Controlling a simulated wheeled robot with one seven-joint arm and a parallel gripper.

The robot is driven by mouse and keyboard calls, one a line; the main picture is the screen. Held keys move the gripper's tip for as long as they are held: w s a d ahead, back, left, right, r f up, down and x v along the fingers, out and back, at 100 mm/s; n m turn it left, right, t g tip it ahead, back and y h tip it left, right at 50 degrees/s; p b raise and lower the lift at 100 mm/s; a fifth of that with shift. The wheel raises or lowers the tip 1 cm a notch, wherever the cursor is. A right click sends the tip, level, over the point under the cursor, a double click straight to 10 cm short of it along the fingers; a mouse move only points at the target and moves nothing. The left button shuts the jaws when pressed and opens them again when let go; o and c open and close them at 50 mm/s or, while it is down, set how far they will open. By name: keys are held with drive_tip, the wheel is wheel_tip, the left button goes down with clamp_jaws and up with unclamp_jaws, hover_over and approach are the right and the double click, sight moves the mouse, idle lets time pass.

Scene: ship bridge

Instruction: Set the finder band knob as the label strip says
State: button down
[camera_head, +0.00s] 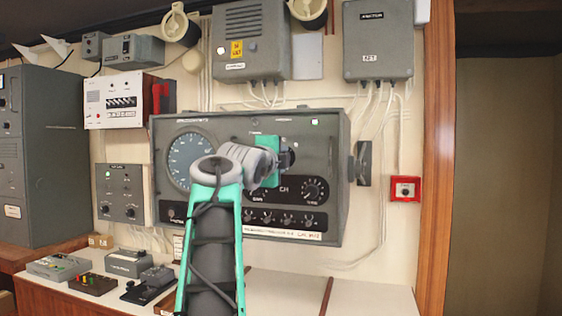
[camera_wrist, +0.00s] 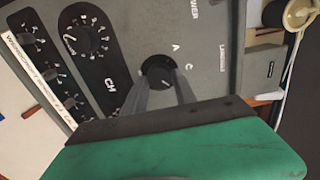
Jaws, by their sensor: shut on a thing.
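My gripper (camera_head: 284,160) reaches the right part of the grey radio panel's front. In the wrist view its two fingers (camera_wrist: 162,90) are shut on a black round knob (camera_wrist: 158,68). The letters A and C stand beside this knob; its pointer and any other marks are hidden or unclear. I take it for the finder band knob, but its name is not readable. A white label strip (camera_head: 283,233) runs along the panel's lower edge and also shows in the wrist view (camera_wrist: 35,80). Its words are too small to read for sure. My wrist hides part of the panel.
On the same panel are a large round dial (camera_head: 186,158), a CH dial (camera_head: 315,189) and a row of small knobs (camera_head: 281,218). A red-framed switch (camera_head: 405,189) is on the wall at right. Small control boxes (camera_head: 60,266) stand on the desk at left.

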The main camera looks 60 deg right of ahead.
idle(0.3)
drive_tip(key=c, duration=1)
unclamp_jaws()
drive_tip(key=a, duration=0.2)
drive_tip(key=s+a+b, duration=0.1)
drive_tip(key=a, duration=0.2)
drive_tip(key=a+b, duration=0.1)
drive_tip(key=a, duration=0.1)
drive_tip(key=shift+s+a, duration=0.15)
drive_tip(key=shift+a, duration=0.2)
